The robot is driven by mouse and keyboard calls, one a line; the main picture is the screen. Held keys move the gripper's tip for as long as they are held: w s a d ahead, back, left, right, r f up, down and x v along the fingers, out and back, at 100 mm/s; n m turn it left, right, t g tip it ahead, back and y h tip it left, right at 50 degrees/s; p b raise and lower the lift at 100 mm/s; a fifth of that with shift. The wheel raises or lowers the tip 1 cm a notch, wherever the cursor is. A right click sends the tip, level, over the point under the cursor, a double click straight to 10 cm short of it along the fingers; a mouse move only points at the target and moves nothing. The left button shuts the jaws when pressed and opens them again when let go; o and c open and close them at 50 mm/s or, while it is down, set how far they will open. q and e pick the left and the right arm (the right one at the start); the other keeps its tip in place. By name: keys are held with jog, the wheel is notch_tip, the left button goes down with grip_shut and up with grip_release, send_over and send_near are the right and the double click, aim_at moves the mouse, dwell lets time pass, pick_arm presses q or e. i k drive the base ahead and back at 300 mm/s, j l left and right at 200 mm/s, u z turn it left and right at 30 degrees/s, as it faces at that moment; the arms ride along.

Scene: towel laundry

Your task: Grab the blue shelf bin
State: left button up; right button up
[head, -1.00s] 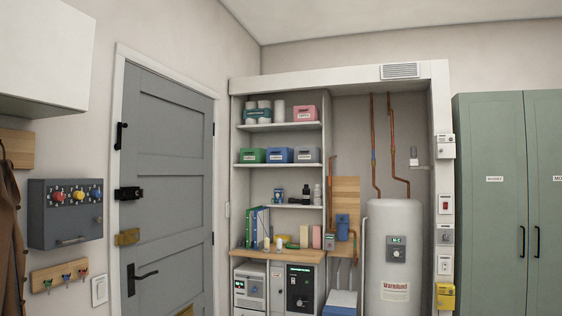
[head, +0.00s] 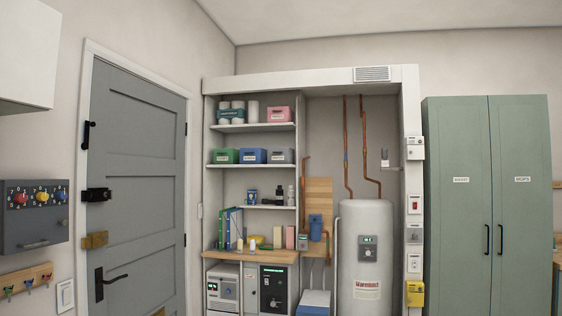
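The blue shelf bin (head: 253,156) stands on the middle shelf (head: 228,165) of the open alcove. A green bin (head: 225,156) is on its left and a grey bin (head: 282,156) is on its right. It has a small white label on its front. The bin is some way off across the room. Neither of my grippers shows in the head view.
A pink bin (head: 279,113) and a teal basket (head: 231,114) with white rolls are on the shelf above. A wooden counter (head: 258,257) is below. A grey door (head: 138,190) is left; a water heater (head: 366,225) and green cabinet (head: 458,215) are right.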

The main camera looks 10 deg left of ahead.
aim_at(248, 156)
jog(key=i+u, duration=0.2)
jog(key=i, duration=0.55)
jog(key=i+u, duration=0.2)
jog(key=i, duration=0.6)
jog(key=i+z, duration=0.15)
jog(key=i, duration=1.25)
jog(key=i+u, duration=0.25)
jog(key=i, duration=0.6)
jog(key=i+u, duration=0.2)
jog(key=i, duration=0.65)
